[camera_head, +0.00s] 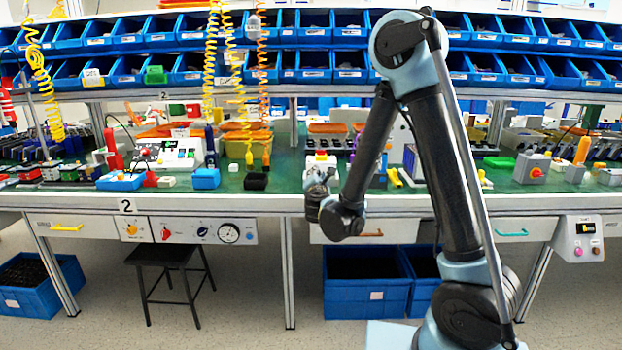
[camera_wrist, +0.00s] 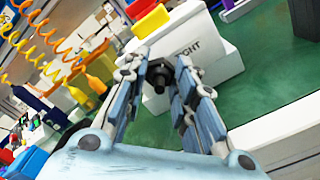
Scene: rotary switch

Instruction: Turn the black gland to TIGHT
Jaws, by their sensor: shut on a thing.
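The black gland (camera_wrist: 158,77) sticks out of the front of a white box (camera_wrist: 205,38) in the wrist view. Black lettering, of which "IGHT" can be read, is on the box face to the right of the gland. My gripper (camera_wrist: 161,68) has its two fingers on either side of the gland and is shut on it. The fingers hide part of the gland and of the lettering, so its turn angle cannot be told. In the head view, the box (camera_head: 320,159) stands on the bench behind my gripper (camera_head: 317,184), and the gland is hidden.
A yellow and red part (camera_wrist: 150,18) sits on top of the box. Yellow coiled hoses (camera_head: 212,60) hang to the left in the head view. A black stool (camera_head: 165,262) stands below the bench.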

